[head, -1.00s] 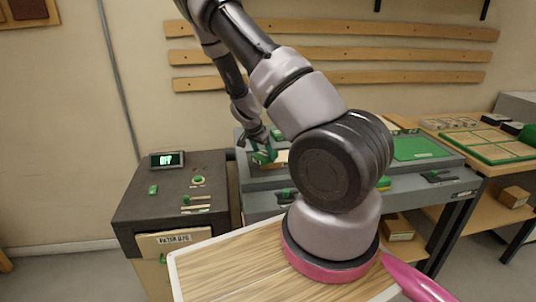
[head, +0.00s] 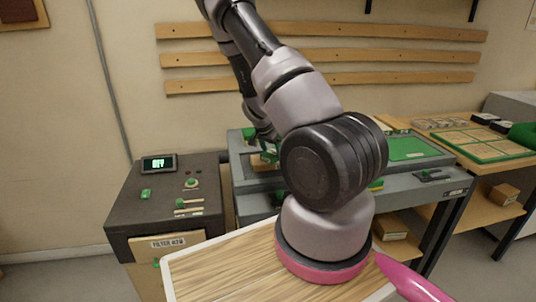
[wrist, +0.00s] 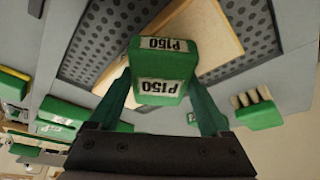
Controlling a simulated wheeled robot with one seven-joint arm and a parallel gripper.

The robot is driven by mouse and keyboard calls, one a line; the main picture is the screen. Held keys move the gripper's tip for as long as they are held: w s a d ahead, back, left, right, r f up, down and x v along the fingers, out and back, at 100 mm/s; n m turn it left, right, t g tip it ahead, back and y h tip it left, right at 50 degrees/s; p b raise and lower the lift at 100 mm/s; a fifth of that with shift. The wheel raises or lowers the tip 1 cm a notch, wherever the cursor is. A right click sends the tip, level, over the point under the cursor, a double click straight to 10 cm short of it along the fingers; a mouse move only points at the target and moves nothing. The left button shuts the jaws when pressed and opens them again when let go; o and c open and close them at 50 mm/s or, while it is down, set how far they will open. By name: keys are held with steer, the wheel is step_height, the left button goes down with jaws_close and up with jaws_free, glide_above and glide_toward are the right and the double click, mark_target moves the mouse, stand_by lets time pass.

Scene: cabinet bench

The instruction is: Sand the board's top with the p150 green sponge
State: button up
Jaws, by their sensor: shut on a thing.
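The green sponge (wrist: 160,62) marked P150 is between the two green fingers of my gripper (wrist: 162,95) in the wrist view. My gripper is shut on it. The pale wooden board (wrist: 213,32) lies behind the sponge, on a dark perforated panel (wrist: 110,35). The sponge overlaps the board's edge in this view; I cannot tell whether they touch. In the head view my arm hides most of the gripper and the board.
A dark cabinet (head: 150,210) with a small display (head: 159,164) stands left of the grey bench (head: 440,187). A green mat (head: 408,148) lies at the bench's right. In the wrist view, a green block (wrist: 258,112) with pale pegs sits right of my gripper.

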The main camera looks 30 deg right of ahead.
mark_target(258, 157)
steer(key=shift+s+d, duration=0.25)
steer(key=shift+d, duration=1.55)
steer(key=shift+s+d, duration=0.25)
steer(key=shift+d, duration=1.55)
steer(key=shift+s+d, duration=0.25)
steer(key=shift+d, duration=1.55)
steer(key=shift+w+a+f, duration=0.1)
steer(key=shift+w+a, duration=0.15)
steer(key=shift+a, duration=0.55)
steer(key=shift+w+a, duration=0.2)
steer(key=shift+a, duration=0.55)
steer(key=shift+w+a+f, duration=0.1)
steer(key=shift+w+a, duration=0.15)
steer(key=shift+a, duration=0.55)
steer(key=shift+w+a+r, duration=0.1)
steer(key=shift+w+a, duration=0.2)
steer(key=shift+a, duration=0.6)
steer(key=shift+w+a+r, duration=0.1)
steer(key=shift+w+a, duration=0.15)
steer(key=shift+a, duration=0.6)
steer(key=shift+w+a+r, duration=0.1)
steer(key=shift+w+a, duration=0.2)
steer(key=shift+a, duration=0.6)
steer(key=shift+w+a+f, duration=0.1)
steer(key=shift+w+a, duration=0.15)
steer(key=shift+a, duration=0.65)
steer(key=shift+w+a+f, duration=0.1)
steer(key=shift+w+a, duration=0.15)
steer(key=shift+a, duration=0.6)
